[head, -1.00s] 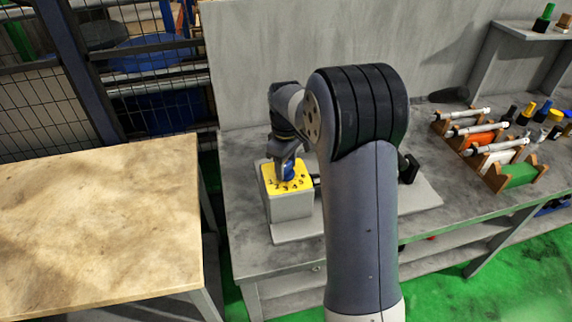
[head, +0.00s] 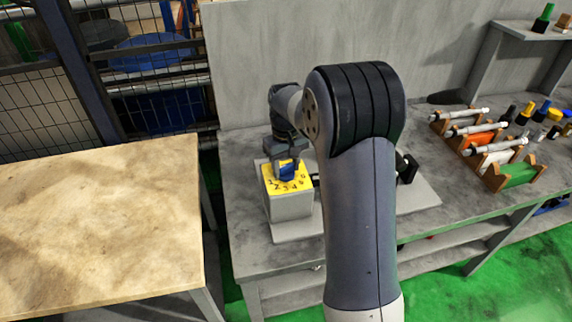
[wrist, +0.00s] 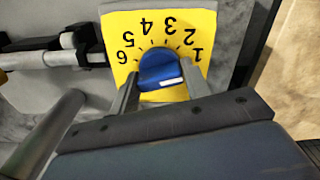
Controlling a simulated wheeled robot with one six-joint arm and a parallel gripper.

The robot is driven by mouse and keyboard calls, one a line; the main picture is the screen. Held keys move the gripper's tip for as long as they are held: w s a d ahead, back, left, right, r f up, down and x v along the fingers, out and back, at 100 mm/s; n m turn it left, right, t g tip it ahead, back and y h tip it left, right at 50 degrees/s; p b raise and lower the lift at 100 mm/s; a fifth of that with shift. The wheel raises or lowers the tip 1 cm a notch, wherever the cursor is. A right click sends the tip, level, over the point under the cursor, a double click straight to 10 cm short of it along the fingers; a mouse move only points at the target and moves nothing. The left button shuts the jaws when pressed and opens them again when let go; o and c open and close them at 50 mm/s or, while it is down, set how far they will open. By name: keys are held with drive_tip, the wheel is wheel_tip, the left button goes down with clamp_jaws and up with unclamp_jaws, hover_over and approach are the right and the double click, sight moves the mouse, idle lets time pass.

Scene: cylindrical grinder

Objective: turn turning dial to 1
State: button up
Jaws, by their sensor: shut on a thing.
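The turning dial (wrist: 158,68) is a blue round knob with a white mark, set on a yellow plate (wrist: 118,34) with black numerals 1 to 6. In the wrist view the plate appears upside down, with 1 at right and 6 at left. The white mark lies toward the right edge, below the numeral 1. My gripper (wrist: 160,88) is shut on the dial, one finger on each side. In the head view the blue dial (head: 287,172) shows between the fingers, on top of a grey box (head: 290,207); its mark is hidden there.
The box stands on a grey workbench (head: 245,250). Wooden racks with white-ended tools and a green block (head: 519,175) stand at the right. A wooden table (head: 100,230) is at the left, with a gap between it and the bench. My arm covers the bench's middle.

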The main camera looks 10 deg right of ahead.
sight(286, 165)
idle(0.4)
drive_tip(key=o, duration=0.9)
drive_tip(key=shift+o, duration=0.2)
wheel_tip(286, 165, up, 11)
drive_tip(key=shift+b, duration=0.3)
drive_tip(key=shift+f, duration=0.15)
wheel_tip(286, 165, down, 11)
drive_tip(key=shift+r+p, duration=0.1)
drive_tip(key=shift+p, duration=0.2)
drive_tip(key=shift+r, duration=0.1)
